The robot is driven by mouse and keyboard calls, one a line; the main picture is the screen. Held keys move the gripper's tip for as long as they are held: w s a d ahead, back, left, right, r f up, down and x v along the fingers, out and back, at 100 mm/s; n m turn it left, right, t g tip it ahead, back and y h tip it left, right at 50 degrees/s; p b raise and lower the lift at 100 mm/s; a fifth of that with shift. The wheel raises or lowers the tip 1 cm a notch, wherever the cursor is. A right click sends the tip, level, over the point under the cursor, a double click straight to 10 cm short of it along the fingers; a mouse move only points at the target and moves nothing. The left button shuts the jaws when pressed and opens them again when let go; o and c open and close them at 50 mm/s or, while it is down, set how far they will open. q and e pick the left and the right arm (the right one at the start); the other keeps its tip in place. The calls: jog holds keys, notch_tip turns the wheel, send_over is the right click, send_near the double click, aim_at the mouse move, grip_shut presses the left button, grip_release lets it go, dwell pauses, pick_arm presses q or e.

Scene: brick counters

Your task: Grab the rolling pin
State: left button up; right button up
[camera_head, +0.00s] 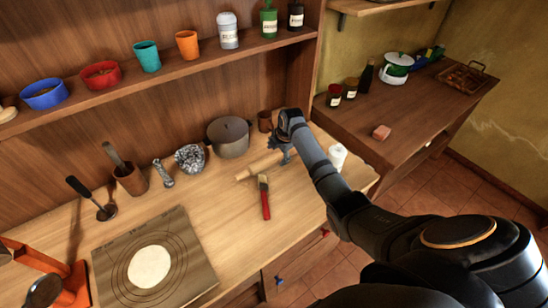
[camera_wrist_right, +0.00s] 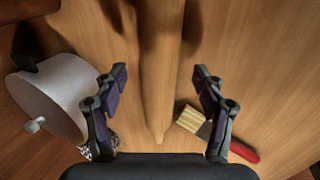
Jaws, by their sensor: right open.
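The wooden rolling pin (camera_head: 257,167) lies on the light wooden counter, its right part hidden by my right gripper. In the right wrist view, the rolling pin (camera_wrist_right: 160,85) runs lengthwise between the two fingers. My right gripper (camera_head: 285,153) is over the pin, and its jaws are open in the wrist view (camera_wrist_right: 161,72), one finger on each side with gaps to the pin. My left gripper is not in view.
A brush with a red handle (camera_head: 265,197) lies close beside the pin. A grey pot (camera_head: 229,137) stands behind it, next to a crumpled metallic-looking bowl (camera_head: 190,158). A baking mat (camera_head: 195,265) lies at front left. A white container (camera_head: 338,156) stands right of my gripper.

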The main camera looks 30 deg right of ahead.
jog(key=shift+x, duration=1.45)
jog(key=shift+r, duration=0.15)
jog(key=c, duration=0.7)
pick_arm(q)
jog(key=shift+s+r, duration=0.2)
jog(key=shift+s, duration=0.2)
pick_arm(e)
grip_shut()
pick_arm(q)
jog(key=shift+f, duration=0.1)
pick_arm(e)
jog(key=shift+w+d+r+b, duration=0.1)
jog(key=shift+w+r+b, duration=0.05)
jog(key=shift+r+b, duration=0.8)
jog(key=shift+r, duration=0.5)
pick_arm(q)
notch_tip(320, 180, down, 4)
jog(key=b, duration=0.2)
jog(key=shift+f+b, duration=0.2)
jog(key=shift+b, duration=0.15)
pick_arm(e)
jog(key=s+a+r, duration=0.2)
jog(key=s+r, duration=0.3)
jog(key=s, duration=0.1)
jog(key=s+a+r, duration=0.2)
jog(key=s+r, duration=0.3)
jog(key=s, duration=0.2)
jog(key=shift+s+a, duration=0.25)
jog(key=shift+a, duration=0.05)
